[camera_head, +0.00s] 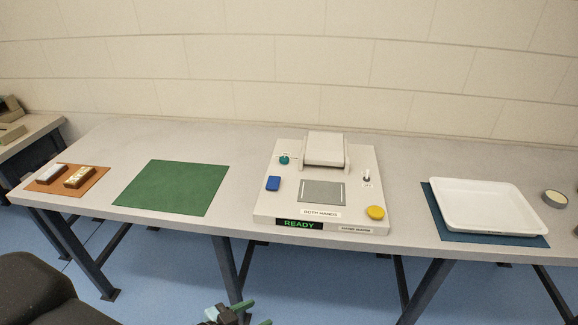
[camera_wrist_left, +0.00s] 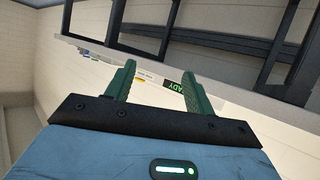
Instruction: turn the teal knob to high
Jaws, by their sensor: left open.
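The teal knob (camera_head: 284,160) is small and sits at the upper left of the badge press (camera_head: 260,208), a pale box on the table. Its setting is too small to read. My left gripper (camera_head: 248,313) is at the bottom edge of the head view, in front of the table and well apart from the knob. In the left wrist view its two green fingers (camera_wrist_left: 157,88) stand apart with nothing between them. The press's READY display (camera_head: 299,224) is lit, and part of it shows beyond the fingers. My right gripper is not in view.
A white tray (camera_head: 490,207) stands right. A brown mat (camera_head: 95,181) holds two small blocks at far left.

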